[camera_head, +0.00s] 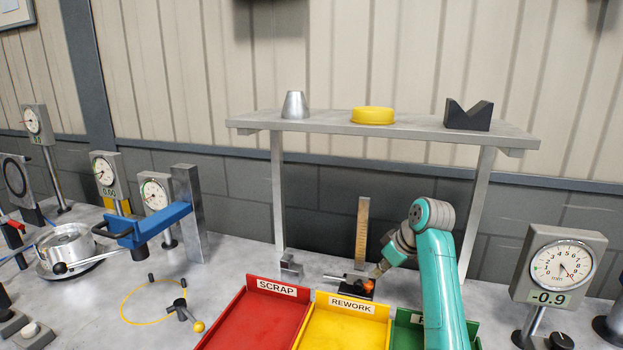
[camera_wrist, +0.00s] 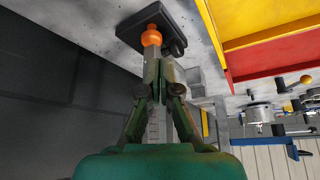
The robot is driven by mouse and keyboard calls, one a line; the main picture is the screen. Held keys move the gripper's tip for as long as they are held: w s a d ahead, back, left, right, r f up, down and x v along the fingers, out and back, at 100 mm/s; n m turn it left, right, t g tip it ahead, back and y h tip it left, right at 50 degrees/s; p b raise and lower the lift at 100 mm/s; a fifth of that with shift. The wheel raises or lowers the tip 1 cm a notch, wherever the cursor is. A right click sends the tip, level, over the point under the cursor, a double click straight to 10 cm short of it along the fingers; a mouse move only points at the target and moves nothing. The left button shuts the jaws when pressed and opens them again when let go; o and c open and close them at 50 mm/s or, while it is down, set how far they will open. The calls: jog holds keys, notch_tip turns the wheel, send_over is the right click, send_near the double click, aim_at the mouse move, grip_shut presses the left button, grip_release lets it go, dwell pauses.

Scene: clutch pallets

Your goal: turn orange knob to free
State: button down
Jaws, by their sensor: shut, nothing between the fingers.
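The orange knob (camera_head: 369,284) sits on the small black base (camera_head: 352,290) of an upright gauge with a tall scale (camera_head: 362,228), behind the yellow tray. In the wrist view the knob (camera_wrist: 151,37) stands just beyond my fingertips, against the dark base (camera_wrist: 128,30). My gripper (camera_head: 379,271) reaches down to the knob from the upper right. In the wrist view its fingers (camera_wrist: 159,72) are close together, with nothing held between them. Whether the fingertips touch the knob cannot be told. Part of the knob is hidden by my gripper in the head view.
Red SCRAP (camera_head: 245,315), yellow REWORK (camera_head: 340,330) and green (camera_head: 408,316) trays lie in front. A shelf (camera_head: 335,126) stands above on posts. A dial gauge (camera_head: 560,265) is at right. A blue-armed fixture (camera_head: 150,225) and more gauges are at left.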

jog(key=shift+f, duration=3.1)
jog(key=shift+w+a, duration=0.1)
jog(key=shift+w, duration=0.1)
jog(key=shift+w+d, duration=0.25)
jog(key=shift+d, duration=0.2)
jog(key=shift+w+d, duration=0.3)
jog(key=shift+w, duration=0.15)
jog(key=shift+s+d, duration=0.1)
jog(key=shift+d, duration=0.1)
jog(key=shift+s+d, duration=0.1)
notch_tip(320, 180, up, 6)
jog(key=shift+d, duration=0.15)
